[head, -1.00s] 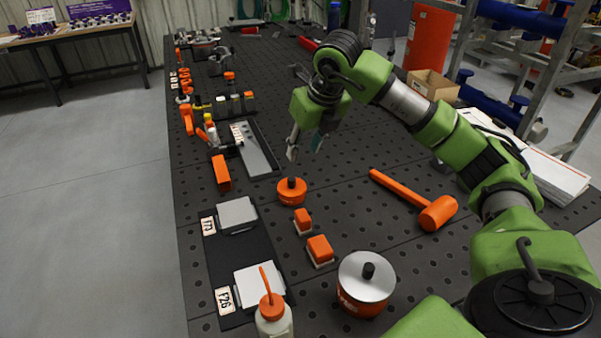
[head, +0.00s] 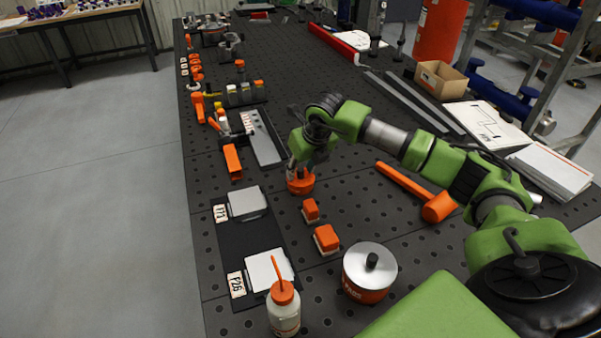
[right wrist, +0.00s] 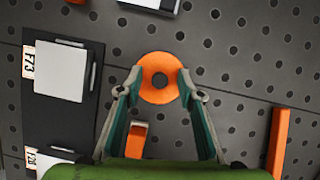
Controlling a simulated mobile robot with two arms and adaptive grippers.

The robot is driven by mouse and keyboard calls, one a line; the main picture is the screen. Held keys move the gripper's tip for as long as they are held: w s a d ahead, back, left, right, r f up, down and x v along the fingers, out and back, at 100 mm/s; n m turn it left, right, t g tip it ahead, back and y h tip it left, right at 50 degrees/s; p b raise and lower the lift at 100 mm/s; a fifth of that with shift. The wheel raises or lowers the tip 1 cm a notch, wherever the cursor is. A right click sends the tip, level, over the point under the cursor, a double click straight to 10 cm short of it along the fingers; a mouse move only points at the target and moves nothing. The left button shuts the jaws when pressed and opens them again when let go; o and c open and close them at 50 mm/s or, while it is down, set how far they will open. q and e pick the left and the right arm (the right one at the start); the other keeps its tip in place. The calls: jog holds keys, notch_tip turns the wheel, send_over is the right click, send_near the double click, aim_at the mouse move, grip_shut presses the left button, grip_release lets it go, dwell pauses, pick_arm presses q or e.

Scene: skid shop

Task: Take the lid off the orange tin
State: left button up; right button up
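In the right wrist view, the open fingers of the right gripper (right wrist: 160,82) lie on either side of that orange piece (right wrist: 160,58). I cannot tell whether they touch it. My left gripper is not in view.
Two small orange blocks (head: 327,238) stand between the round piece and the tin. A bottle with an orange spout (head: 284,315) is left of the tin. An orange mallet (head: 405,184) lies to the right. A dark mat (head: 241,238) with grey pads is on the left.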

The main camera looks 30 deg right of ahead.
grip_shut()
